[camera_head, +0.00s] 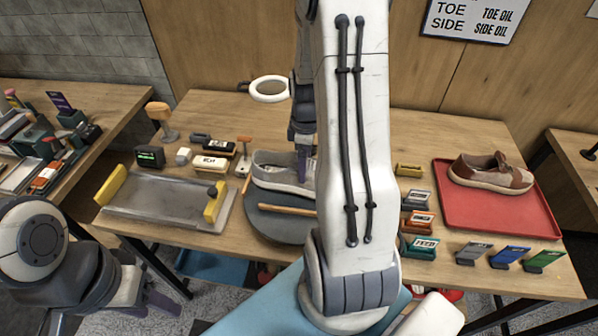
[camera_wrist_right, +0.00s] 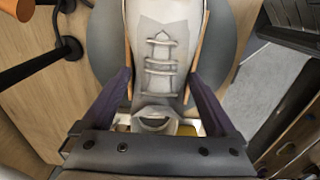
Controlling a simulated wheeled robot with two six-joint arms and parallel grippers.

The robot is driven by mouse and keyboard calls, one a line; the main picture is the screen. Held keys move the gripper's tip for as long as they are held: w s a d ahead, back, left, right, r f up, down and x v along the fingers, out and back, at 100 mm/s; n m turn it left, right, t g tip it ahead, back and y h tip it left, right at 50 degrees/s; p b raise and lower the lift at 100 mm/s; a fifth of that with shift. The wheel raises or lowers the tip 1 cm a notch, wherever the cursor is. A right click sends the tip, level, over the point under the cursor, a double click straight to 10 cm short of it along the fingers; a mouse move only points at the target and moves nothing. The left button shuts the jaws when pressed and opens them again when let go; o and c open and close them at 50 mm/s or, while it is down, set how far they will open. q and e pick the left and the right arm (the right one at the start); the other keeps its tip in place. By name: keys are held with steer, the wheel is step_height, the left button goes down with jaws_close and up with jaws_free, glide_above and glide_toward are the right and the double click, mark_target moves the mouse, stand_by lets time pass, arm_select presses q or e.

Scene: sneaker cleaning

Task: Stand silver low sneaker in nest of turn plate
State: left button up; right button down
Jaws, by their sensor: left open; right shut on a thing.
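The silver low sneaker (camera_head: 272,170) is at the grey round turn plate (camera_head: 272,228), partly hidden behind my right arm. My right gripper (camera_wrist_right: 158,75) is shut on the sneaker, which also shows in the right wrist view (camera_wrist_right: 160,22) with its laces up. The plate (camera_wrist_right: 222,50) lies under it there, with wooden rods along both sides of the shoe. Whether the sole touches the plate I cannot tell. In the head view the right gripper's purple finger (camera_head: 302,163) is beside the shoe. My left gripper (camera_head: 160,302) is open and empty at lower left, away from the table.
A metal tray with yellow ends (camera_head: 165,203) lies left of the plate. A red tray (camera_head: 500,212) at right holds a brown-and-cream shoe (camera_head: 490,173). Small labelled blocks and brushes stand between and behind them. A white-rimmed ring (camera_head: 269,89) stands at the back.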

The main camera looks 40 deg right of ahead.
steer(key=shift+w+a+f, duration=0.3)
steer(key=shift+a+f, duration=0.1)
steer(key=shift+a, duration=0.25)
step_height(320, 180, down, 3)
steer(key=shift+f+p, duration=0.1)
steer(key=shift+p, duration=0.35)
steer(key=shift+f, duration=0.4)
steer(key=shift+f, duration=0.1)
jaws_free()
